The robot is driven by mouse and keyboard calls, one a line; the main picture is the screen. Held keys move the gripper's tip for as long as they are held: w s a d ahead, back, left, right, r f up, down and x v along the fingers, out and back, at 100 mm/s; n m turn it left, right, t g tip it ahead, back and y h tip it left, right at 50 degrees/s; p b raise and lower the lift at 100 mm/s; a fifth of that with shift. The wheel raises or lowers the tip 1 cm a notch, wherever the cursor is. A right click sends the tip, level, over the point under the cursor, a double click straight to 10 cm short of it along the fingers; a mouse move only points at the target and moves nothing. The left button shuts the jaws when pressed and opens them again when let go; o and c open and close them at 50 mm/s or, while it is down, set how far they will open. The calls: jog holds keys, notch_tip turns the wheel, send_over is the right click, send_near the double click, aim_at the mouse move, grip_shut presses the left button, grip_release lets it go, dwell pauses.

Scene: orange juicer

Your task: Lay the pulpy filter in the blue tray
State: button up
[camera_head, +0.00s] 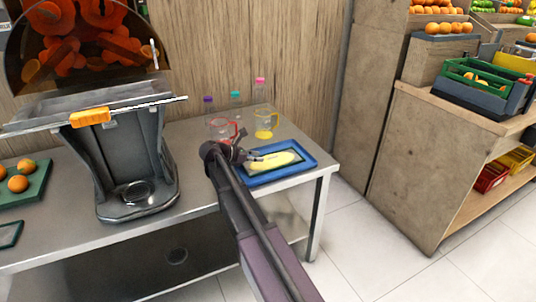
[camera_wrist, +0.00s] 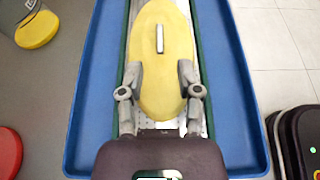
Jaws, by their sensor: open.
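The pulpy filter, a long perforated strip with dark green edges and a yellow oval mass on top (camera_head: 273,160), lies flat within the blue tray (camera_head: 312,165) at the right end of the steel table. In the wrist view the filter's yellow top (camera_wrist: 160,88) shows a small pale handle, and the blue tray (camera_wrist: 84,120) extends on both sides. My gripper (camera_wrist: 159,70) is open, its fingers apart over the yellow part and short of the handle. In the head view my gripper (camera_head: 250,156) is at the tray's left side. Whether the fingers touch the filter is unclear.
A juicer (camera_head: 130,150) stands at left on the table. A green tray with oranges (camera_head: 20,185) is far left. Floor is clear at right before the fruit shelf.

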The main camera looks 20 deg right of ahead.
jog(key=shift+p+v, duration=0.95)
jog(key=shift+v, duration=2.15)
